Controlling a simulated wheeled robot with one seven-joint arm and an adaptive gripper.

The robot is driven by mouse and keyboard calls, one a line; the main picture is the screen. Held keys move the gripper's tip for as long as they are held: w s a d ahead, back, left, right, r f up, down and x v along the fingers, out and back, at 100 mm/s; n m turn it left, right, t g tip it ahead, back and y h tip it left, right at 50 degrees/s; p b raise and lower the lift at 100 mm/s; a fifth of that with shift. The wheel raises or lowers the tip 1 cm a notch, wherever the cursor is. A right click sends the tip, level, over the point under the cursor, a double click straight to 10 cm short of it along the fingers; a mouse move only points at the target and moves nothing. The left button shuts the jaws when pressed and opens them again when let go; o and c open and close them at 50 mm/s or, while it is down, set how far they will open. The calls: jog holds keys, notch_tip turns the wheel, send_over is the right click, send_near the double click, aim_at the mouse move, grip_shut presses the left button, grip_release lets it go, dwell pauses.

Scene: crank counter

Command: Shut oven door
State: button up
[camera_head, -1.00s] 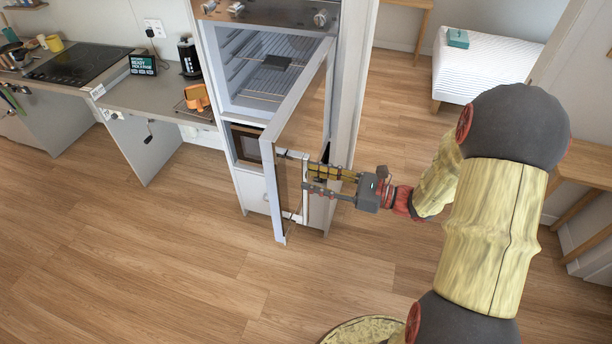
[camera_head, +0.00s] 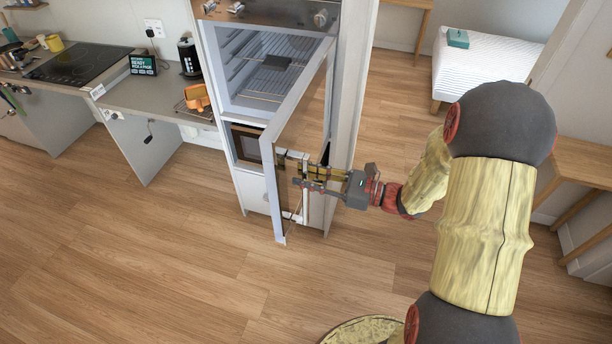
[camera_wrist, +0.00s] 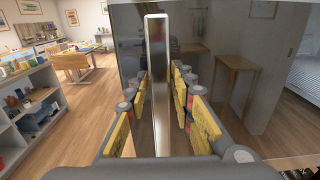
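The oven (camera_head: 262,72) is in a tall white cabinet, with wire racks showing inside. Its door (camera_head: 291,110) stands wide open, swung out from the right side towards me. In the wrist view the door's dark glass face (camera_wrist: 220,75) fills the middle. The upright bar handle (camera_head: 304,205) is near the door's free edge. My gripper (camera_head: 305,173) is at the handle's height on the outer side of the door. In the wrist view the handle (camera_wrist: 157,90) stands between my gripper's (camera_wrist: 158,80) spread yellow-padded fingers, with gaps on both sides.
A counter with a black hob (camera_head: 78,64), a kettle (camera_head: 189,58) and an orange item (camera_head: 197,97) lies left of the oven. A smaller appliance (camera_head: 246,146) sits below the oven. A wooden table (camera_head: 585,165) stands at right. The floor (camera_head: 150,250) in front is clear.

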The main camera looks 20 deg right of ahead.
grip_shut()
dwell(0.7)
